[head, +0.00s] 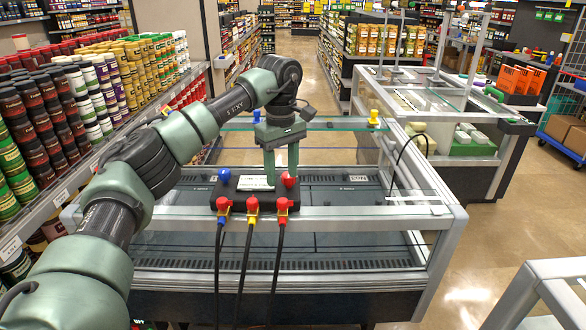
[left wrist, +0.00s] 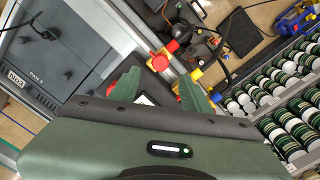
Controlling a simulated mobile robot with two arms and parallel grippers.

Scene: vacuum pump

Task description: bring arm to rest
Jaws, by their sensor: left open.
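My left arm (head: 145,160) reaches in from the left, over the glass-sided display case. My left gripper (head: 281,180) points down with its two green fingers apart, just above or behind a dark block with coloured fittings (head: 262,203). A red knob (head: 289,181) shows by the right finger; I cannot tell if they touch. In the left wrist view, the open fingers (left wrist: 160,88) spread on both sides of a pale label, with a red knob (left wrist: 159,63) and yellow fittings beyond. Nothing is seen held. My right gripper is out of view.
The case's glass rim (head: 345,124) runs behind the gripper. Black hoses (head: 249,260) hang from the block. A blue knob (head: 224,175) stands at its left. Shelves of jars (head: 50,120) line the left side close to my arm. The floor (head: 490,240) at right is open.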

